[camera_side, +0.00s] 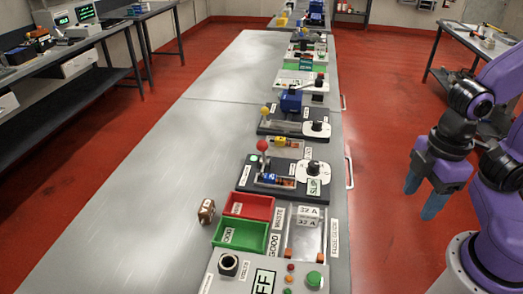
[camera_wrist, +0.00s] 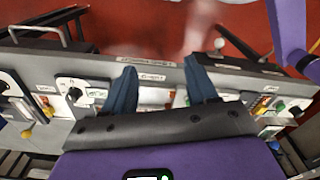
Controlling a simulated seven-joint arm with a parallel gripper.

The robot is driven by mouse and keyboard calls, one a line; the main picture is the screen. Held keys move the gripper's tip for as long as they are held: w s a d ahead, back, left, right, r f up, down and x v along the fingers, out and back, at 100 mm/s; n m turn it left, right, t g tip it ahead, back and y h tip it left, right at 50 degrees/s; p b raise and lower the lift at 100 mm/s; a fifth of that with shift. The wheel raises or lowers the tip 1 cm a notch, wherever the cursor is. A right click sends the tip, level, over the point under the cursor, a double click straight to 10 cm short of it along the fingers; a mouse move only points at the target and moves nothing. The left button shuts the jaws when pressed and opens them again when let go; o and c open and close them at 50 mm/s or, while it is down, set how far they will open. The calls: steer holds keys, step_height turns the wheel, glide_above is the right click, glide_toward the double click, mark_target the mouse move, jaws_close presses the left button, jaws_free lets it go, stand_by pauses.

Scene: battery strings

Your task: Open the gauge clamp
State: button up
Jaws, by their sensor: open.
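My gripper (camera_side: 424,193) hangs to the right of the bench in the side view, over the red floor. Its two blue fingers are apart with nothing between them. In the wrist view the fingers of my gripper (camera_wrist: 161,66) spread above the bench's edge. No part is clearly marked as the gauge clamp. A lever with a red ball (camera_side: 262,146) stands upright on a black-based station, beside a white dial (camera_side: 312,172) with a black knob. A similar station behind has a yellow-ball lever (camera_side: 265,111) and another dial (camera_side: 316,128). My gripper touches none of them.
The bench's left side is mostly bare. Handles (camera_side: 349,172) stick out along its right edge.

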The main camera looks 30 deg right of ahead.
steer(key=shift+w, duration=0.1)
steer(key=n+t+h, duration=0.9)
steer(key=n+t, duration=0.6)
steer(key=n, duration=0.1)
glide_toward(262, 151)
steer(key=x, duration=1.1)
steer(key=shift+w+d+r, duration=0.1)
steer(key=shift+w+d, duration=0.15)
